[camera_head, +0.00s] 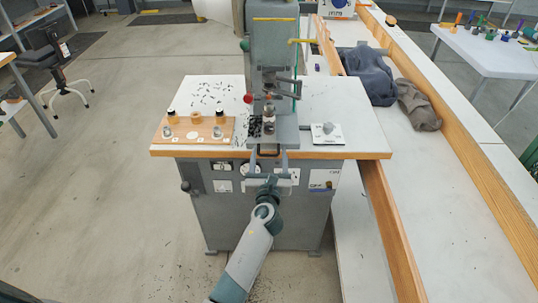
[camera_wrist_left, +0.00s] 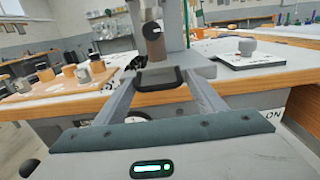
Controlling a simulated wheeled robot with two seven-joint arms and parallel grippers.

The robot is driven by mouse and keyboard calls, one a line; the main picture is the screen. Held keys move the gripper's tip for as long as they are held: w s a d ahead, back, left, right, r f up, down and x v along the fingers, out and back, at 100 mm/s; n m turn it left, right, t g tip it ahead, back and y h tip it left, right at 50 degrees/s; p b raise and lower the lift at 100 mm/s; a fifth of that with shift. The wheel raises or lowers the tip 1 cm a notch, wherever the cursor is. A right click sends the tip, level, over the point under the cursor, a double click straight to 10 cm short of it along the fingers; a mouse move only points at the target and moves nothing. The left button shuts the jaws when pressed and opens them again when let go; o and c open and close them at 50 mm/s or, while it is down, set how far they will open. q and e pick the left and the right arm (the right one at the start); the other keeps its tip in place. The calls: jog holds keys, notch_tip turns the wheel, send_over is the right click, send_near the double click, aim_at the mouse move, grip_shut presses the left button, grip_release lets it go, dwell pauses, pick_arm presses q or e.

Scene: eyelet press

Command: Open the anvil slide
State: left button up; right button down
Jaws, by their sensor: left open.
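The grey eyelet press (camera_head: 272,50) stands on the white, wood-edged table. Its anvil slide (camera_head: 268,151) shows at the table's front edge, below the press head. In the left wrist view, the slide's dark-framed front end (camera_wrist_left: 160,78) sits between and just beyond my fingertips. My left gripper (camera_head: 268,160) is open, one finger on each side of the slide's front end in the picture. I cannot tell whether either finger touches it. My left gripper also fills the lower left wrist view (camera_wrist_left: 163,95). My right gripper is not in view.
A wooden board (camera_head: 198,130) with small cups lies left of the press. A white plate with a grey knob (camera_head: 327,133) lies to its right. Dark cloths (camera_head: 368,75) lie in the wood-sided channel at right. Dark bits are scattered on the table.

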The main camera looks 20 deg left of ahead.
pick_arm(q)
jog(key=shift+c, duration=0.3)
jog(key=c, duration=1.1)
jog(key=p+v, duration=0.2)
jog(key=v, duration=0.9)
jog(key=shift+s+d, duration=0.1)
jog(key=shift+s, duration=0.15)
jog(key=shift+c, duration=0.2)
jog(key=o, duration=1.2)
jog(key=shift+r, duration=0.1)
jog(key=shift+w, duration=0.1)
